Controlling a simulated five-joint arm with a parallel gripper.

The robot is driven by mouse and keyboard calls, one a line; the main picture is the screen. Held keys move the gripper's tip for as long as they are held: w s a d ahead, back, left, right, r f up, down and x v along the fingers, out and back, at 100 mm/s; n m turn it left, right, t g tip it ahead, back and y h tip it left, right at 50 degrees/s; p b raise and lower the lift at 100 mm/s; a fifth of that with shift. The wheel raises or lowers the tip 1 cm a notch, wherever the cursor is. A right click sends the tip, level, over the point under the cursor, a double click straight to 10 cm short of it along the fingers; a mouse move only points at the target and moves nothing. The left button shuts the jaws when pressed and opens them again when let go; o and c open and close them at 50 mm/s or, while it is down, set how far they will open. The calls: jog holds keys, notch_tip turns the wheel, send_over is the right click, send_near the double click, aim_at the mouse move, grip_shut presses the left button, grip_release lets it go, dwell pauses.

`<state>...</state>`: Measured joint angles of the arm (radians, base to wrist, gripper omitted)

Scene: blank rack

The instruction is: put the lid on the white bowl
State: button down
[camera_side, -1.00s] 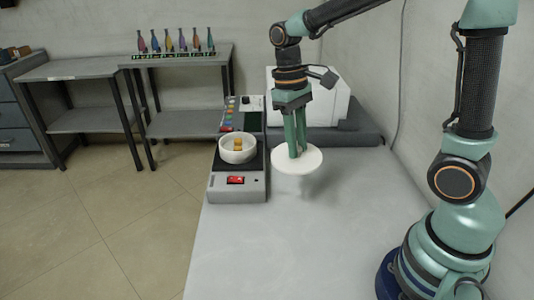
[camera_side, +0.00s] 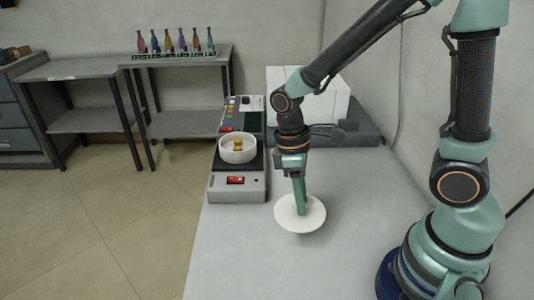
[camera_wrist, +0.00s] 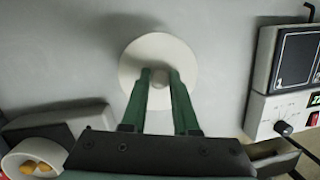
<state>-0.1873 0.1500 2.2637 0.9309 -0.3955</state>
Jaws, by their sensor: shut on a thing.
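The white lid (camera_side: 303,224) is a round disc with a knob, over the table in front of and right of the bowl. My gripper (camera_side: 300,208) is shut on its knob, and the lid looks roughly level. The wrist view shows the lid (camera_wrist: 158,45) below my fingers (camera_wrist: 160,77). Whether it touches the table I cannot tell. The white bowl (camera_side: 238,156) stands upright and uncovered on a grey device, with orange-yellow pieces inside. The bowl (camera_wrist: 22,160) is partly cut off at the lower left of the wrist view.
The grey device (camera_side: 237,190) under the bowl has a red switch and a button panel behind. A white box (camera_side: 340,95) stands at the table's back. The grey table (camera_side: 240,260) is clear in front. A bench with colored bottles (camera_side: 175,44) stands far behind.

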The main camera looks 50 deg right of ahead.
aim_at(290, 206)
jog(key=shift+w+x, duration=0.25)
jog(key=shift+x, duration=1.05)
jog(key=shift+w+x, duration=0.3)
jog(key=shift+x, duration=0.95)
jog(key=shift+w+x, duration=0.25)
jog(key=shift+x, duration=1.05)
jog(key=shift+a+f, duration=0.15)
jog(key=shift+f, duration=0.15)
jog(key=c, duration=0.7)
grip_release()
jog(key=shift+r, duration=0.15)
jog(key=v, duration=1.2)
jog(key=shift+s+d+r+m+t, duration=0.2)
jog(key=shift+d+r+m+t, duration=1)
jog(key=shift+r, duration=0.7)
jog(key=shift+s+d+r+m+t, duration=0.25)
jog(key=shift+d+r+m+t, duration=0.6)
jog(key=shift+r+t, duration=0.85)
jog(key=shift+s+d+r+m+t, duration=0.2)
jog(key=shift+d+r+m+t, duration=0.8)
jog(key=shift+r, duration=1.15)
jog(key=shift+a+m, duration=0.25)
